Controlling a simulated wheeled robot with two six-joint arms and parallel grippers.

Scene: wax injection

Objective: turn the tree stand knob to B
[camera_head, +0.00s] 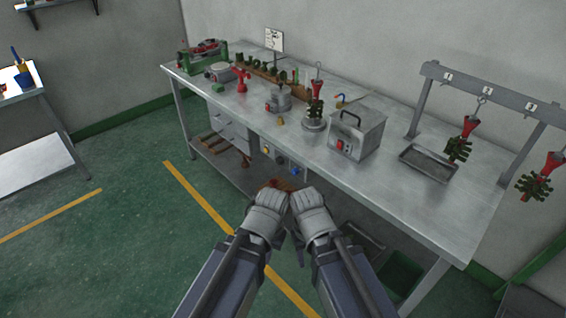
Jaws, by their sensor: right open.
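A tree stand (313,124) with a round grey base stands near the front edge of the workbench. A green wax tree with a red top (315,106) is on it. I cannot make out the stand's knob or its letter marks at this size. My left gripper (268,200) and right gripper (306,200) are side by side low in front of the bench, below and apart from the stand. My right gripper is open. My wrists hide most of the left fingers, so its state does not show.
The steel workbench (400,200) carries a grey box with a handle (357,135), a small grey pot (278,98) and a tray (428,163). A rack (490,90) with hanging trees is at right. Small knobs (280,158) are on the bench's front. Floor at left is clear.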

